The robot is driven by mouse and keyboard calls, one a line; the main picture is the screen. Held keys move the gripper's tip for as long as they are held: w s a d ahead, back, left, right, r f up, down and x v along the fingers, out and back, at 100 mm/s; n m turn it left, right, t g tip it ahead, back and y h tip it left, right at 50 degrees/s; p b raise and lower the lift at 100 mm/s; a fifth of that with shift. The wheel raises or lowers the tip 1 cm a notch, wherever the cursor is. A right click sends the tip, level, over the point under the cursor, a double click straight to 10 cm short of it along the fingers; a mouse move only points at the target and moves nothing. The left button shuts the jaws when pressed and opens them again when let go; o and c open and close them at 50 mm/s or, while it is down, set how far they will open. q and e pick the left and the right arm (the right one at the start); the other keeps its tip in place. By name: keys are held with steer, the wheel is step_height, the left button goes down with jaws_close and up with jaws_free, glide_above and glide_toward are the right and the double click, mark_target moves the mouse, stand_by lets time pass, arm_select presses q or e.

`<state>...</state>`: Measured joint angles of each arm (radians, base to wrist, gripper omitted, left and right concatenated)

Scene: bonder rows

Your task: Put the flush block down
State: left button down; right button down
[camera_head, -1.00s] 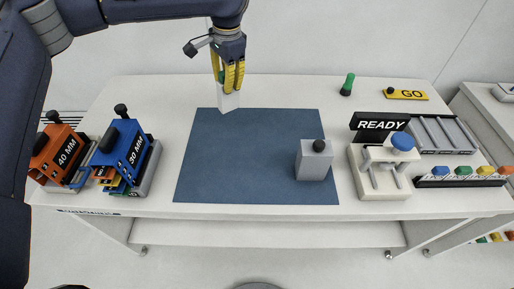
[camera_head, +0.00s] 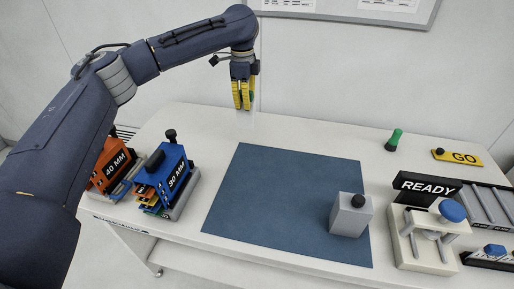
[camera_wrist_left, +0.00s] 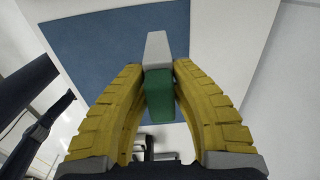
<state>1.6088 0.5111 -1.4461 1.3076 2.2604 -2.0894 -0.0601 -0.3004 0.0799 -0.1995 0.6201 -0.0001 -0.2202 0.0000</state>
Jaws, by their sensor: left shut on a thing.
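My left gripper (camera_head: 244,103) is at the back of the table, behind the blue mat's far left corner. It is shut on the flush block, which points down from the yellow fingers. The block's pale lower part (camera_head: 245,120) shows below the fingertips. In the left wrist view, its green part (camera_wrist_left: 159,98) is between the fingers and its light grey end (camera_wrist_left: 158,48) reaches past them. I cannot tell whether its lower end touches the table. The blue mat (camera_head: 275,195) lies flat in the middle of the table. My right gripper is not in view.
A grey block with a black knob (camera_head: 346,218) stands on the mat's right part. Orange (camera_head: 108,165) and blue (camera_head: 172,178) gauge stacks stand left.

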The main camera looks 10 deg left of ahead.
mark_target(246, 120)
arm_select(q)
step_height(246, 120, down, 15)
stand_by(0.8)
steer(key=shift+f, duration=0.2)
steer(key=c, duration=1.3)
jaws_free()
steer(key=shift+r, duration=0.15)
steer(key=r, duration=1.2)
steer(key=shift+s, duration=0.2)
